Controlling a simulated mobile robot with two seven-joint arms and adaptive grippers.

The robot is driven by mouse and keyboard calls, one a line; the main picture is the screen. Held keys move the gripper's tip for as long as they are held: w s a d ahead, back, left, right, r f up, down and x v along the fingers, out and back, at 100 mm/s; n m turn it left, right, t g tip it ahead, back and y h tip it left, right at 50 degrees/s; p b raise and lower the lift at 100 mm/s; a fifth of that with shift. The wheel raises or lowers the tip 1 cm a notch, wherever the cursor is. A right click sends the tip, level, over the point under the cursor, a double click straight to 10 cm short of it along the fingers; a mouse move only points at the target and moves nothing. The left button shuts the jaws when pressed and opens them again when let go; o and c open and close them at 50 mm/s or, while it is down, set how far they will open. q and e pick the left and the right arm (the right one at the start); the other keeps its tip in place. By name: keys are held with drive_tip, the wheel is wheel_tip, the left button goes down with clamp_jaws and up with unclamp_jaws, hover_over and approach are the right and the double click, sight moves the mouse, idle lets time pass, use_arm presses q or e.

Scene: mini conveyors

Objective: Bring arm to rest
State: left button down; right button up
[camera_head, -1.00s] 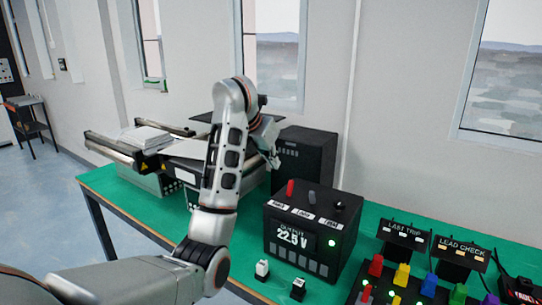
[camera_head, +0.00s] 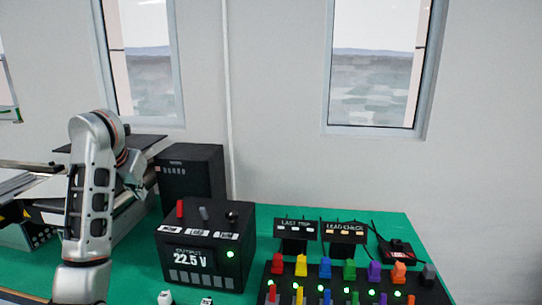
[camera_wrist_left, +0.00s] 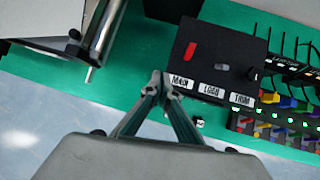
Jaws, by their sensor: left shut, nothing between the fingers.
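My left arm (camera_head: 88,200) stands bent upward at the left of the head view. My right arm is in neither view.
The power box (camera_head: 205,250) reads 22.5 V on the green table (camera_head: 375,222). The black cabinet (camera_head: 190,172) stands behind it. A conveyor (camera_head: 28,190) is at the left. A panel of coloured connectors (camera_head: 340,290) and two small signs are at the right.

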use_arm(q)
drive_tip(key=s+a+f+n+g+y, duration=0.1)
drive_tip(key=s+a+f+y, duration=0.2)
drive_tip(key=a+f+y, duration=0.5)
drive_tip(key=s+a+r+m+y, duration=0.2)
drive_tip(key=s+a+r+y, duration=0.2)
drive_tip(key=s+a+y, duration=0.45)
drive_tip(key=d+f+m+t+h, duration=0.1)
drive_tip(key=d+m+t+h, duration=0.2)
drive_tip(key=d+m+t, duration=1.1)
drive_tip(key=s+d+f+m+t+h, duration=0.1)
drive_tip(key=d+f+m+t+h, duration=0.1)
drive_tip(key=d+f+m+h, duration=1.15)
drive_tip(key=s+d+f+m+g+h, duration=0.2)
drive_tip(key=s+f+m, duration=0.15)
drive_tip(key=f, duration=0.25)
drive_tip(key=s+d+f+m+g+h, duration=0.2)
drive_tip(key=s+d+f+m+g, duration=0.15)
drive_tip(key=f, duration=0.25)
drive_tip(key=s+f+m+g, duration=0.4)
drive_tip(key=s+f+g, duration=0.2)
drive_tip(key=s+f, duration=0.8)
wheel_tip(320, 180, down, 3)
drive_tip(key=shift+s+d+r, duration=0.2)
drive_tip(key=shift+s+d, duration=0.1)
drive_tip(key=shift+d, duration=0.1)
